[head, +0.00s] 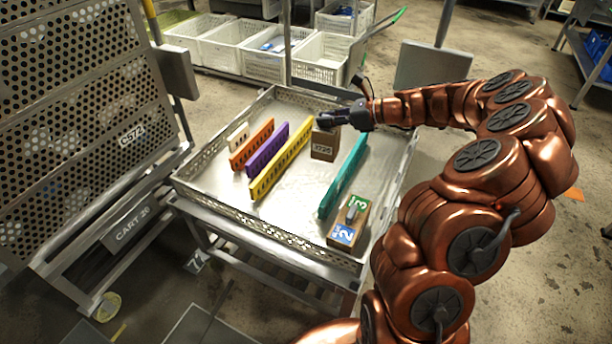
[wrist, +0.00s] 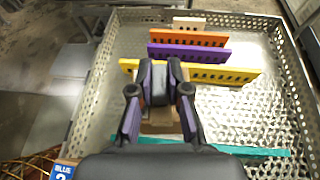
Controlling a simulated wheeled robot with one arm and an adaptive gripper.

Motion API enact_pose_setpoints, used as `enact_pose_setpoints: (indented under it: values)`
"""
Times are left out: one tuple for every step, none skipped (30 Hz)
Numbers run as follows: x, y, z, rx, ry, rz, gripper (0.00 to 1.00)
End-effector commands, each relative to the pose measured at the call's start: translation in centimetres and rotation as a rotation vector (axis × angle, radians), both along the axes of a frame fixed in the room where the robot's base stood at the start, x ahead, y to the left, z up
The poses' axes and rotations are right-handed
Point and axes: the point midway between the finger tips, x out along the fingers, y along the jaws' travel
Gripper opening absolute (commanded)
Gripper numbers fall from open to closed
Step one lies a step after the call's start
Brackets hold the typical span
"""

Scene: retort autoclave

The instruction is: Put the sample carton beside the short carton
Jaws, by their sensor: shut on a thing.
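My gripper (head: 328,119) is shut on a brown carton (head: 324,146) with a printed label, inside the perforated metal tray (head: 222,211). Its brown top shows between the fingers in the wrist view (wrist: 160,127). I cannot tell whether it touches the tray floor. A second brown carton (head: 338,235) with blue "2" and green "3" labels stands in the tray's near right corner, apart from my gripper. Its blue label shows at the wrist view's lower left (wrist: 63,170). I cannot tell by name which carton is the sample one and which the short one.
White (head: 238,136), orange (head: 252,145), purple (head: 268,150) and yellow (head: 282,160) slotted strips stand left of the held carton. A teal strip (head: 343,176) stands to its right. A perforated cart panel (head: 90,110) rises at left. White crates (head: 235,48) stand behind.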

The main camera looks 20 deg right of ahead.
Motion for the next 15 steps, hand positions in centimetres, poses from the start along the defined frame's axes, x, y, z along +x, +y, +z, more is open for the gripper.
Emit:
enact_pose_setpoints:
  values:
    - [-0.2, -1.1, -1.4, -0.002, -0.006, -0.008, 0.00]
    - [-0.4, -1.6, -1.5, -0.004, -0.006, -0.013, 0.00]
    - [-0.6, -2.4, -1.8, -0.005, -0.007, -0.019, 0.00]
    - [-0.7, -2.9, -2.0, -0.005, -0.007, -0.025, 0.00]
    - [-0.9, -3.4, -2.2, -0.004, -0.006, -0.028, 0.00]
    - [-1.2, -4.0, -2.4, -0.002, -0.005, -0.031, 0.00]
    - [-1.5, -4.4, -2.7, -0.003, -0.004, -0.033, 0.00]
    - [-1.7, -4.9, -2.9, -0.001, -0.004, -0.037, 0.00]
    - [-2.0, -5.7, -3.1, -0.002, -0.005, -0.046, 0.00]
    - [-2.2, -6.2, -3.3, -0.003, -0.005, -0.052, 0.00]
    - [-2.5, -6.7, -3.6, -0.003, -0.005, -0.056, 0.00]
    - [-2.9, -7.3, -3.8, -0.003, -0.005, -0.060, 0.00]
    - [-3.2, -7.7, -4.0, -0.001, -0.004, -0.063, 0.00]
    - [-3.5, -8.2, -4.2, -0.001, -0.005, -0.068, 0.00]
    - [-3.9, -8.8, -4.5, -0.001, -0.004, -0.074, 0.00]
